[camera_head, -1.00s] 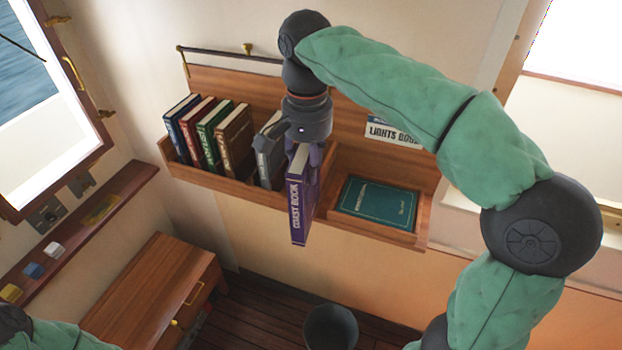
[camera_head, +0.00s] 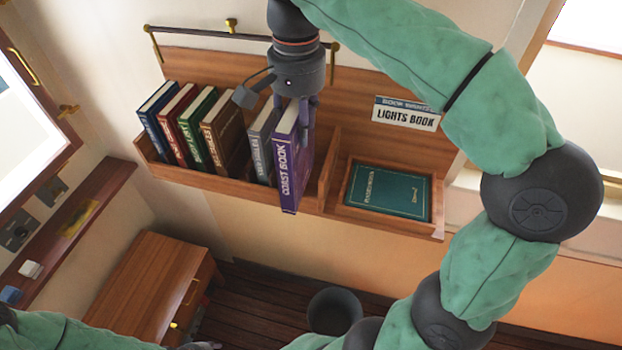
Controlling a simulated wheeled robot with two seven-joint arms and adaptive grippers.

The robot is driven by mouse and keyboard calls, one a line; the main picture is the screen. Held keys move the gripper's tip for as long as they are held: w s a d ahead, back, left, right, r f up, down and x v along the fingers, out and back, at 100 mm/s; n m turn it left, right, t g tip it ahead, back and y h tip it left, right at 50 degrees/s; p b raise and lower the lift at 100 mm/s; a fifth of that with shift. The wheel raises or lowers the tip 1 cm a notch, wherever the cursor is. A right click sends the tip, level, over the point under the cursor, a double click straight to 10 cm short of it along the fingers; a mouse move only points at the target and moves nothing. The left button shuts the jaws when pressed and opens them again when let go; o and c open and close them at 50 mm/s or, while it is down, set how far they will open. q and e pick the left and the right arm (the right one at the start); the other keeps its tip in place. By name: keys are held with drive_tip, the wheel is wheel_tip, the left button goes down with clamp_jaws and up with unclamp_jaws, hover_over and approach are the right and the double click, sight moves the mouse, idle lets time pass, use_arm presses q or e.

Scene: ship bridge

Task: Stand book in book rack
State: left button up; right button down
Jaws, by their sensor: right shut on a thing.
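My right gripper (camera_head: 294,104) is shut on the top of a purple book marked COAST BOOK (camera_head: 289,165). The book hangs upright, spine facing me, and covers part of the front rail of the wooden book rack (camera_head: 215,182). I cannot tell whether its lower end touches the rail. It is just right of a grey book (camera_head: 261,148), which leans in the rack. A teal book (camera_head: 388,194) lies flat in the right tray. My left arm shows at the bottom left; its gripper is at most a grey sliver at the bottom edge.
Blue, red, green and brown books (camera_head: 222,133) stand in the rack's left part. A divider (camera_head: 328,170) is right of the held book. A sign reading LIGHTS BOOK (camera_head: 406,114) is on the back panel. Below are a wooden cabinet (camera_head: 150,285) and a dark bin (camera_head: 334,311).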

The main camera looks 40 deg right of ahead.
drive_tip(key=shift+w+f, duration=0.3)
drive_tip(key=shift+f, duration=0.1)
use_arm(q)
drive_tip(key=shift+w+f+b, duration=0.3)
drive_tip(key=shift+f+b, duration=0.05)
drive_tip(key=shift+f, duration=0.2)
use_arm(e)
drive_tip(key=w+d+f, duration=0.8)
drive_tip(key=d+f, duration=0.3)
drive_tip(key=f, duration=0.2)
drive_tip(key=shift+w, duration=0.15)
use_arm(q)
drive_tip(key=shift+f, duration=0.1)
use_arm(e)
drive_tip(key=shift+d+f, duration=0.1)
drive_tip(key=c, duration=0.7)
unclamp_jaws()
